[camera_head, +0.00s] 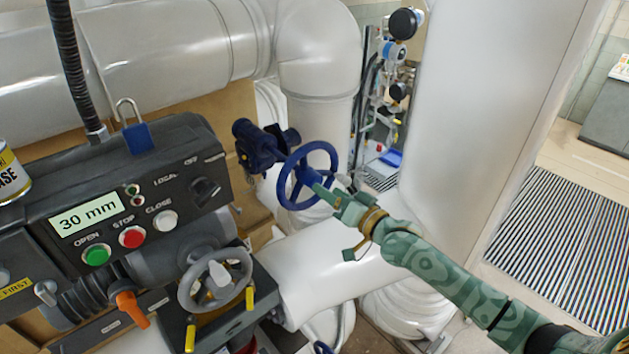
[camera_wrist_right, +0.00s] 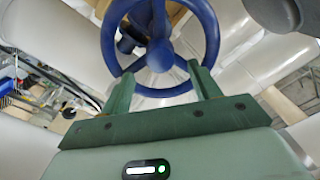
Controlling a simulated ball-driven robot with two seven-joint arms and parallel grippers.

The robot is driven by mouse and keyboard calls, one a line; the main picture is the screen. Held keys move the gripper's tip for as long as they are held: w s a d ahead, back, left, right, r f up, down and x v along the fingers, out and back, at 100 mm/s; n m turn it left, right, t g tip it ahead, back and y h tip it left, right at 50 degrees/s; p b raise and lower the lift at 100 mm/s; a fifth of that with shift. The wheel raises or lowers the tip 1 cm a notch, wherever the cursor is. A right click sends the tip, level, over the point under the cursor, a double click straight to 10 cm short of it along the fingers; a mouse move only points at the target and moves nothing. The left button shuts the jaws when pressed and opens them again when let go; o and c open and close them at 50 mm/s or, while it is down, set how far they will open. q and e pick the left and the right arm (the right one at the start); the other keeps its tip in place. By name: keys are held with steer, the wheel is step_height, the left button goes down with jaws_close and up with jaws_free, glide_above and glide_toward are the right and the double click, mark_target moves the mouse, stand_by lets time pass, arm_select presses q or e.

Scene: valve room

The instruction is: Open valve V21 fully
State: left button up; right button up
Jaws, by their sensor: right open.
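A blue handwheel (camera_head: 306,176) with spokes sits on a dark blue valve body (camera_head: 257,147) in front of the white pipes. No tag reading V21 is legible on it. My right gripper (camera_head: 330,191) reaches the lower right of the wheel. In the right wrist view the wheel (camera_wrist_right: 160,57) fills the upper middle. The two green fingers of my right gripper (camera_wrist_right: 163,84) are apart, one on each side of the wheel's lower part. The rim's lower arc shows between them; I cannot tell whether they touch it. My left gripper is not in view.
A dark actuator box (camera_head: 140,205) at left has a display reading 30 mm, OPEN, STOP and CLOSE buttons, and a blue padlock (camera_head: 137,138). A grey handwheel (camera_head: 216,280) is below it. White pipes (camera_head: 319,50) surround the valve. A floor grating (camera_head: 560,245) lies at right.

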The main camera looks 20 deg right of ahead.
mark_target(318, 181)
steer(key=shift+m, duration=0.5)
steer(key=shift+b+x, duration=1.05)
steer(key=shift+x, duration=1.9)
steer(key=shift+r, duration=0.3)
